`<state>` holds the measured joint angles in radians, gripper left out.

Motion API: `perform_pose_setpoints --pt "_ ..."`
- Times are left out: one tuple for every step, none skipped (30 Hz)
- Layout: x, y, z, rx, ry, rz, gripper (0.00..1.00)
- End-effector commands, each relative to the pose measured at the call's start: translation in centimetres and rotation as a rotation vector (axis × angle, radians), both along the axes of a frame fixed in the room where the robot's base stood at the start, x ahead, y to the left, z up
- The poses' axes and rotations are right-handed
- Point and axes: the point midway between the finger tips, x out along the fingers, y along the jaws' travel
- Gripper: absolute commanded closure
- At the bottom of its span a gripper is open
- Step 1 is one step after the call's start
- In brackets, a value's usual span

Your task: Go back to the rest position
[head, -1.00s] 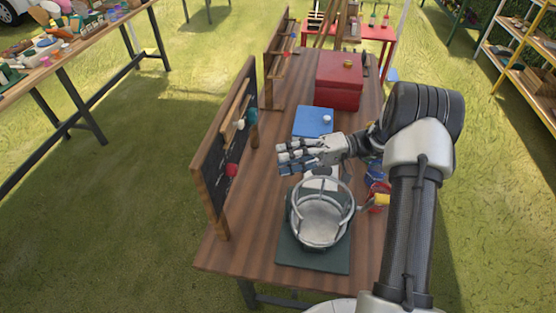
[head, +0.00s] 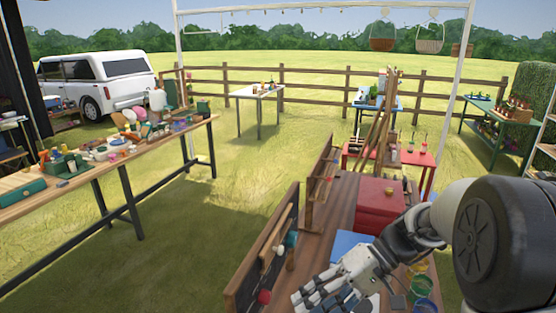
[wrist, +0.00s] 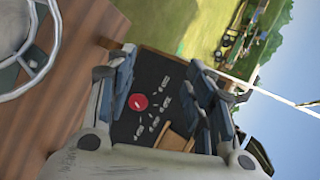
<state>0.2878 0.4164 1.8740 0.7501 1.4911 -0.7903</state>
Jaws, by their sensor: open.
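My gripper (head: 325,292) is at the bottom of the head view, over the long wooden table. In the wrist view its two fingers (wrist: 158,68) stand apart with nothing between them. Behind them is the black board (wrist: 150,100) with a red round knob (wrist: 138,102) and small pale marks. The board also shows in the head view (head: 255,283), left of my gripper. A round metal-rimmed vessel (wrist: 22,92) is at the left of the wrist view, cut off by the frame.
A red box (head: 380,205) and a blue flat thing (head: 350,243) are on the table beyond my gripper. Blue and yellow containers (head: 422,285) stand right of it. A cluttered table (head: 110,160) is at the left. Grass lies open between the tables.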

Motion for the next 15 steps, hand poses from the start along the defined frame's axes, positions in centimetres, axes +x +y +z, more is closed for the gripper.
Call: perform_pose_setpoints --pt "-1.6 0.3 1.0 -0.077 -0.015 0.005 0.52" --pt "-2.5 0.2 1.4 -0.125 -0.02 0.003 0.52" --pt "-3.7 0.2 1.9 -0.187 -0.029 -0.003 0.52" --pt "-4.6 0.1 2.2 -0.232 -0.037 -0.008 0.52" --pt "-5.4 -0.1 2.4 -0.278 -0.049 -0.016 0.52" --pt "-6.5 -0.3 2.8 -0.336 -0.067 -0.026 0.52" --pt "-7.4 -0.5 3.0 -0.378 -0.081 -0.036 0.52" --pt "-8.2 -0.7 3.2 -0.42 -0.097 -0.047 0.52" --pt "-9.2 -1.1 3.4 -0.474 -0.123 -0.063 0.52" --pt "-9.9 -1.4 3.6 -0.513 -0.143 -0.079 0.52" --pt "-10.7 -1.7 3.7 -0.55 -0.166 -0.093 0.52" --pt "-11.6 -2.2 3.9 -0.598 -0.197 -0.115 0.52" --pt "-12.2 -2.5 4.0 -0.632 -0.221 -0.133 0.52" --pt "-12.8 -2.9 4.1 -0.664 -0.25 -0.151 0.52" --pt "-13.5 -3.4 4.3 -0.703 -0.287 -0.177 0.52"
